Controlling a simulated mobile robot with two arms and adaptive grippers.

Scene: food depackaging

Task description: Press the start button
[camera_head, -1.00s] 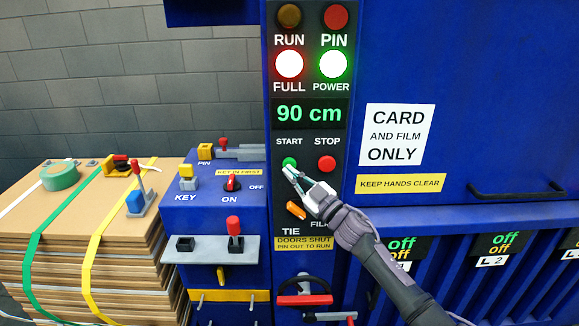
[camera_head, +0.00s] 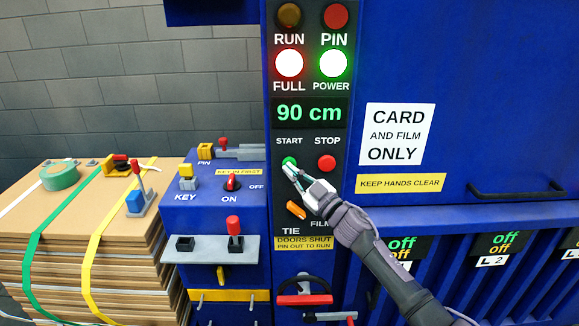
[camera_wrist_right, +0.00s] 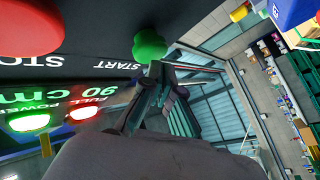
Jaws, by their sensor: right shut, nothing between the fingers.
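The green start button (camera_head: 289,161) is on the dark control panel under the word START. My right gripper (camera_head: 289,173) is shut and empty, with its fingertips at the lower edge of the button in the head view. In the right wrist view the green button (camera_wrist_right: 149,44) is right at the closed fingertips (camera_wrist_right: 154,68). I cannot tell whether the tips touch it or whether it is pushed in. The red stop button (camera_head: 327,163) is just to its right. My left gripper is not in view.
The orange tie/film selector (camera_head: 296,210) is just below my right gripper. The display (camera_head: 310,113) reads 90 cm; the FULL (camera_head: 289,64) and POWER (camera_head: 333,64) lamps are lit. A key switch box (camera_head: 215,205) and strapped cardboard stack (camera_head: 90,235) are left.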

